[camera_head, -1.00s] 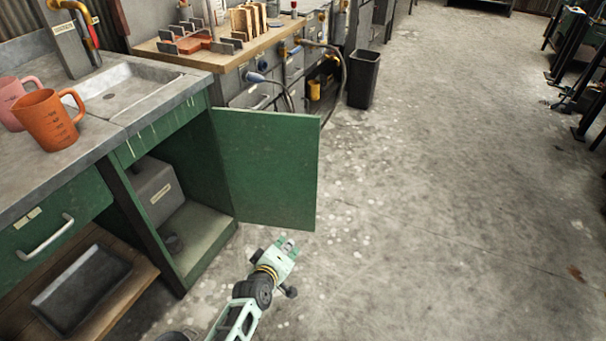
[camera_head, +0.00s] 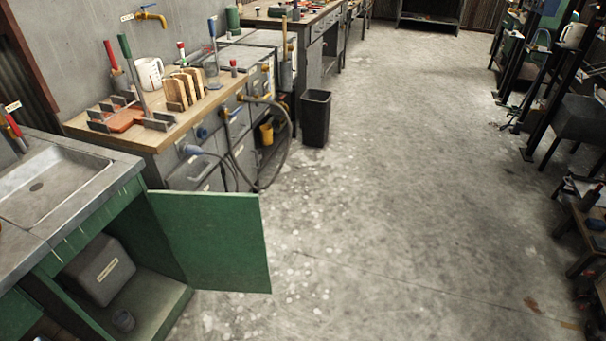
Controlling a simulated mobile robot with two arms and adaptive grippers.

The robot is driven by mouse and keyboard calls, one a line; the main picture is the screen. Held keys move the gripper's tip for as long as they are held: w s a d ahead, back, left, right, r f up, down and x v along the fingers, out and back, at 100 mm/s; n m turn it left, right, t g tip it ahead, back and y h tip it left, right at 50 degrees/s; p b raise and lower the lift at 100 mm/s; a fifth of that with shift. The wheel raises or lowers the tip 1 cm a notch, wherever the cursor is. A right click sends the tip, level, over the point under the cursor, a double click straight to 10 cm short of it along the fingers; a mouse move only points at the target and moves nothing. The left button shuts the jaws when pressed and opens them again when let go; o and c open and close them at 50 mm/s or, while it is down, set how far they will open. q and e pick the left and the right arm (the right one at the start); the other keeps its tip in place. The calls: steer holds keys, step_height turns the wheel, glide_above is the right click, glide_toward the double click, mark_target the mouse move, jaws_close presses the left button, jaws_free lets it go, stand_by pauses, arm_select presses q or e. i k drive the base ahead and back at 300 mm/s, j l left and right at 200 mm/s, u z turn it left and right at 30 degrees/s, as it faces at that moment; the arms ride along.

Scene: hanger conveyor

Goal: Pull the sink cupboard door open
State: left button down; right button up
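The green sink cupboard door (camera_head: 213,243) stands swung wide open, jutting out to the right from the cupboard. The grey sink (camera_head: 45,190) sits in the counter above, at the left edge. Neither of my grippers shows in the head view at this moment.
A wooden-topped bench (camera_head: 180,118) with racks, boards and a white mug (camera_head: 149,73) stands behind the sink. Hoses (camera_head: 283,160) hang at its front. A black bin (camera_head: 315,117) stands on the floor. Dark racks (camera_head: 560,110) line the right side. The middle floor (camera_head: 400,200) is clear.

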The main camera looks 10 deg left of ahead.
mark_target(217, 240)
steer(key=i+l+z, duration=0.25)
steer(key=i, duration=0.6)
steer(key=i+l+z, duration=0.25)
steer(key=i, duration=0.65)
steer(key=i+u, duration=0.4)
steer(key=i+l+u, duration=0.15)
steer(key=u, duration=0.3)
steer(key=i+l+u, duration=0.2)
steer(key=u, duration=0.2)
steer(key=i+l+u, duration=0.25)
steer(key=u, duration=0.15)
